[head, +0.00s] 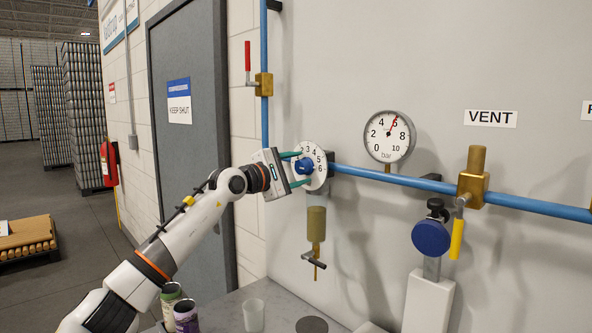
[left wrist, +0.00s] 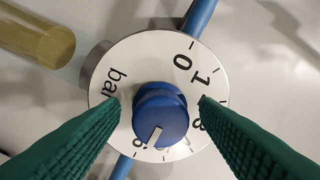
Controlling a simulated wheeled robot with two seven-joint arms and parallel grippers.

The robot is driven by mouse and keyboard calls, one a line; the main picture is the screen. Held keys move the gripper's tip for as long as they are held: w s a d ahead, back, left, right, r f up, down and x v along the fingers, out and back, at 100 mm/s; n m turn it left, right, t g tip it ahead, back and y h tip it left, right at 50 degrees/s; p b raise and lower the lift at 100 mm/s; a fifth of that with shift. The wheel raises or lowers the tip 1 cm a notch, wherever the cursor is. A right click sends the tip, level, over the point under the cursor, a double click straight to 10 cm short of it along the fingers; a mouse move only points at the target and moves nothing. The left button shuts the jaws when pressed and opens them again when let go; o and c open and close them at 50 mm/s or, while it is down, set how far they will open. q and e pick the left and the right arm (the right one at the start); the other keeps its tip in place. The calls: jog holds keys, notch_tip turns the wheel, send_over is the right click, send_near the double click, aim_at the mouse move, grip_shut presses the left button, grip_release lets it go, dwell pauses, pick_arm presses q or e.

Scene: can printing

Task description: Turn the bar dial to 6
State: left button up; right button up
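The bar dial (head: 312,180) is a white disc with black numbers and a blue knob (head: 304,166), mounted on the blue pipe. In the left wrist view the dial face (left wrist: 108,66) shows 0 and 1 at the upper right. The knob (left wrist: 160,112) has a white line pointing to the lower left, near the high numbers; the exact number is hard to read. My left gripper (head: 298,168) is at the dial. Its green fingers (left wrist: 162,104) stand open on either side of the knob, with a gap on both sides. My right gripper is out of view.
A round bar gauge (head: 388,150) right of the dial has its red needle near 6. A VENT valve (head: 474,182) with a yellow handle and a blue round knob (head: 430,238) stand further right. Cans and a cup (head: 253,315) stand below.

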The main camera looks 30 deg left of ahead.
pick_arm(q)
jog(key=shift+s, duration=0.1)
jog(key=shift+s+a+f, duration=0.1)
jog(key=shift+s+a, duration=0.05)
jog(key=shift+s, duration=0.1)
jog(key=b+v, duration=0.5)
jog(key=v, duration=0.6)
jog(key=shift+s, duration=0.15)
